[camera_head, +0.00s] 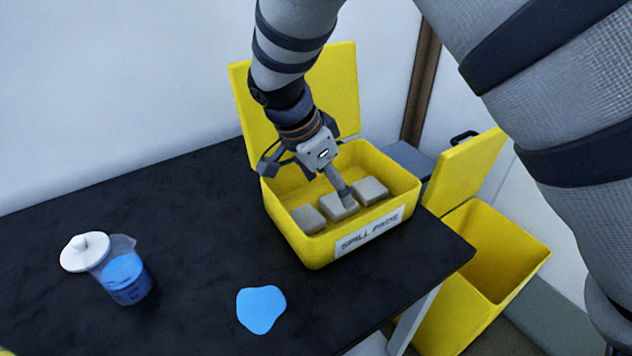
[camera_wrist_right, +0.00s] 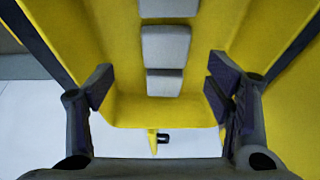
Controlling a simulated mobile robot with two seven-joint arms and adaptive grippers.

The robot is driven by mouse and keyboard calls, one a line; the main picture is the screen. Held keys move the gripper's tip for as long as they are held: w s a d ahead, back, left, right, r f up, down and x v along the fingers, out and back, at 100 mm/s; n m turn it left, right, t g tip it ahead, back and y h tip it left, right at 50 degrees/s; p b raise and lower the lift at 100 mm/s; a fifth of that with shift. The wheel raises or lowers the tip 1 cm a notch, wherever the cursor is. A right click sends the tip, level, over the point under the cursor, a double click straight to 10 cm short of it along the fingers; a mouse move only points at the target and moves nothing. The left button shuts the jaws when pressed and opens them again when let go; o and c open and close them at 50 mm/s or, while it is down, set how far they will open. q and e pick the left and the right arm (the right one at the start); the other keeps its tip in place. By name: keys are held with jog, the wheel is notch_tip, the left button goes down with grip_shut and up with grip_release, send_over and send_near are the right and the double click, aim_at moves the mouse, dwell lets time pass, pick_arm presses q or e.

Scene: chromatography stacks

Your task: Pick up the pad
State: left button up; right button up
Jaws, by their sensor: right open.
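Three light grey pads lie in a row in the open yellow box labelled "SPILL PADS" (camera_head: 295,243): a left pad (camera_head: 308,220), a middle pad (camera_head: 336,209) and a right pad (camera_head: 371,191). My right gripper (camera_head: 325,178) reaches down into the box from above, and one of its fingers overlaps the middle pad in the head view. In the right wrist view the gripper (camera_wrist_right: 160,88) is open, with the row of pads (camera_wrist_right: 166,45) showing between and beyond its fingers. I see nothing held. Contact with a pad cannot be told. My left gripper is out of view.
The box's raised lid (camera_head: 340,85) stands behind my arm. A blue puddle (camera_head: 261,309) lies on the black table (camera_head: 200,230). An open yellow bin (camera_head: 480,260) stands beyond the table's right edge.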

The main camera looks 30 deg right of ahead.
aim_at(338, 201)
jog(key=x, duration=0.6)
jog(key=shift+w+d+f, duration=0.15)
jog(key=shift+w+d, duration=0.15)
jog(key=shift+w, duration=0.1)
jog(key=c, duration=0.9)
